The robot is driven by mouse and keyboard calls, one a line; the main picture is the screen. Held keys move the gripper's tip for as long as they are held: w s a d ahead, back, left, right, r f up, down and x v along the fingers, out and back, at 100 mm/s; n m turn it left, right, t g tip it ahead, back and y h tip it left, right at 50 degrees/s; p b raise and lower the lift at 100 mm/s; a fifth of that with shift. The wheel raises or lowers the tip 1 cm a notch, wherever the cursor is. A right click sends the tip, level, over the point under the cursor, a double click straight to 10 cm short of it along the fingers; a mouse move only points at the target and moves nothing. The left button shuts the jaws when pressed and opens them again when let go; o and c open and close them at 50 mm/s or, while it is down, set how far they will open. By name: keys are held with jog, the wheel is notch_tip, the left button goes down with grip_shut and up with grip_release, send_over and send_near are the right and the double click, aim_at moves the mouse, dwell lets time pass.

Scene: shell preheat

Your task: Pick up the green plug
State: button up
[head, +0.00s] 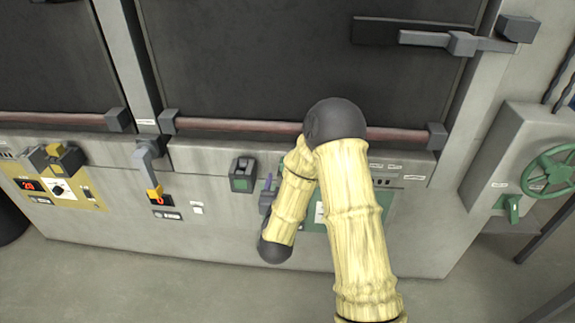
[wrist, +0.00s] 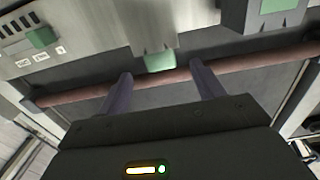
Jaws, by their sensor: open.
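My gripper (wrist: 161,73) is open, with one finger to either side of the plug in the picture. I cannot tell whether either finger touches it. In the head view my arm covers most of this spot, and only a sliver of green (head: 281,163) shows beside the forearm.
A dark box with a green face (head: 242,175) sits left of my arm. A brown rail (head: 220,124) crosses the panel behind the plug. A yellow-handled lever (head: 152,180) is further left. A green handwheel (head: 552,172) and green lever (head: 509,207) are at right.

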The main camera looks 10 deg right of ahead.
jog(key=shift+p+x, duration=0.35)
jog(key=shift+x, duration=1.75)
jog(key=shift+p+x, duration=1.05)
jog(key=shift+x, duration=1.6)
jog(key=shift+f, duration=0.25)
jog(key=c, duration=1.1)
